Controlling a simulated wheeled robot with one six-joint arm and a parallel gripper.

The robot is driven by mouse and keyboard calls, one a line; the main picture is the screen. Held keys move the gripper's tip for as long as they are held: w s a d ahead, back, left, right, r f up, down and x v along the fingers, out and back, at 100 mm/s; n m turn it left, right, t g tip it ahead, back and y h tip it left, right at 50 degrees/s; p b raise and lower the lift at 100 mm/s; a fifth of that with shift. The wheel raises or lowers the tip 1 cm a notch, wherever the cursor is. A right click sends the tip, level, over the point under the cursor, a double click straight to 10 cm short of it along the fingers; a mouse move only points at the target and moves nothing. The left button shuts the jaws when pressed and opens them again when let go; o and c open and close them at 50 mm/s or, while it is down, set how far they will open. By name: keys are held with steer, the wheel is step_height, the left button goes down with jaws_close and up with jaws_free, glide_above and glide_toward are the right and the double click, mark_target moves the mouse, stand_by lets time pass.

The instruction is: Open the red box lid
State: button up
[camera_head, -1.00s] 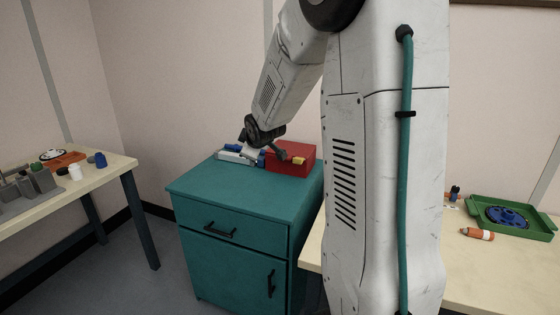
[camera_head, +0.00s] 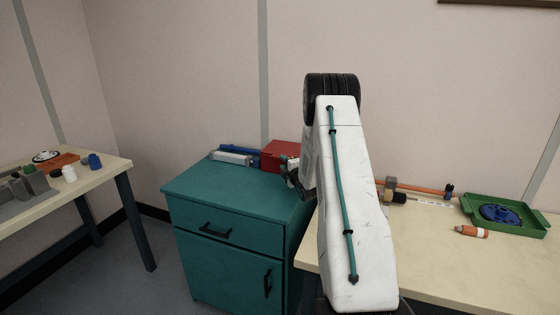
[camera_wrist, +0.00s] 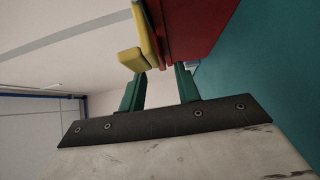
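The red box (camera_head: 281,152) stands on the teal cabinet (camera_head: 225,190) in the head view, partly hidden behind my arm. I see no gap at its lid. In the wrist view, the red box (camera_wrist: 190,25) fills the upper part, with a yellow tab (camera_wrist: 132,59) sticking out from its yellow-edged side. My gripper (camera_wrist: 160,72) shows two teal fingers set apart, open, with nothing held. The tab lies just beyond the fingertips, near the left finger; I cannot tell whether they touch. In the head view, my gripper's dark end (camera_head: 292,176) is at the box's near right side, its fingers unclear.
A blue and white item (camera_head: 232,156) lies left of the box on the cabinet. The table on the right holds a green tray (camera_head: 515,228) with a blue disc and an orange marker-like item (camera_head: 471,232). The cabinet's front top is clear.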

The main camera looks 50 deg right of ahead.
mark_target(280, 159)
steer(key=shift+x, duration=2.25)
jaws_close()
steer(key=shift+w, duration=0.1)
